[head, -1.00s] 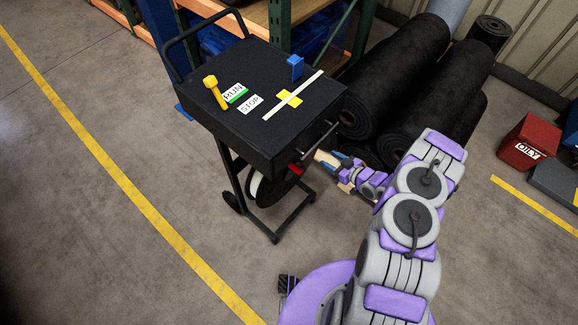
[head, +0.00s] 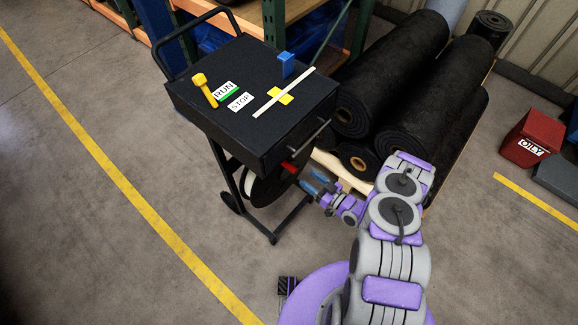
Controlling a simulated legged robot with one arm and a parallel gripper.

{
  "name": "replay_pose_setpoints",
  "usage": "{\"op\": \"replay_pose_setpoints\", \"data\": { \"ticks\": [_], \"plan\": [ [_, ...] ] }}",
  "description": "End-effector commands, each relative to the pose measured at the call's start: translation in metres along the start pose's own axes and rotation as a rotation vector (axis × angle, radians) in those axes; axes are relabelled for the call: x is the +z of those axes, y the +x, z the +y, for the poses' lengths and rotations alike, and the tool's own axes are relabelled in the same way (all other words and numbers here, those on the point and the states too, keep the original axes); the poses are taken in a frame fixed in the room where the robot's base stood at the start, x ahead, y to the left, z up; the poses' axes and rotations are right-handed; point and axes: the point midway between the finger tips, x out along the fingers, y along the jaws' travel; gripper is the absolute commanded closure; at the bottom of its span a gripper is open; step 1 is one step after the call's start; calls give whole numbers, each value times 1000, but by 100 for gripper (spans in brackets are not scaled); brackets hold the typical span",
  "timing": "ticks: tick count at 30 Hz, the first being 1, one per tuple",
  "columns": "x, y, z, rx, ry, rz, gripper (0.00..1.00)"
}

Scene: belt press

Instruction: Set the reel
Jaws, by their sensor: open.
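The reel (head: 265,188), with a pale side and a dark face, hangs under the top of the black cart (head: 213,127). A red part (head: 289,167) sits at the reel's upper right, below the cart top's front edge. My gripper (head: 312,181) is open, with blue-tipped fingers just right of the reel and the red part. A small gap seems to separate the fingers from the reel; whether they touch is hard to tell. Nothing shows between the fingers.
The cart top carries a yellow lever (head: 205,90), RUN (head: 225,90) and STOP (head: 240,102) labels, a blue block (head: 286,65) and a white strip (head: 300,80). Black rolls (head: 395,70) lie on a pallet behind my arm. The floor at left is open.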

Motion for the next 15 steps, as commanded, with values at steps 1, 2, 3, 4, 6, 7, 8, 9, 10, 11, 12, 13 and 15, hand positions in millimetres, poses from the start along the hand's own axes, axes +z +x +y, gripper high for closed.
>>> {"op": "replay_pose_setpoints", "data": {
  "ticks": [1,2,3,4,6,7,8,9,10,11,12,13,15],
  "plan": [
    [2,13,-2,-6,-2,-1,45],
    [3,19,-3,-6,-2,-2,45],
    [3,28,-4,-6,-2,-3,45],
    [4,34,-4,-6,-2,-4,45],
    [4,49,-5,-6,-4,-7,45],
    [4,56,-6,-7,-5,-7,45],
    [4,61,-6,-6,-6,-7,45],
    [4,69,-6,-7,-6,-7,45],
    [4,74,-5,-6,-6,-6,45],
    [3,78,-5,-6,-5,-5,45],
    [3,84,-4,-6,-5,-4,45],
    [2,87,-3,-5,-5,-3,45],
    [2,95,-2,-5,-3,-3,45]
  ]
}}
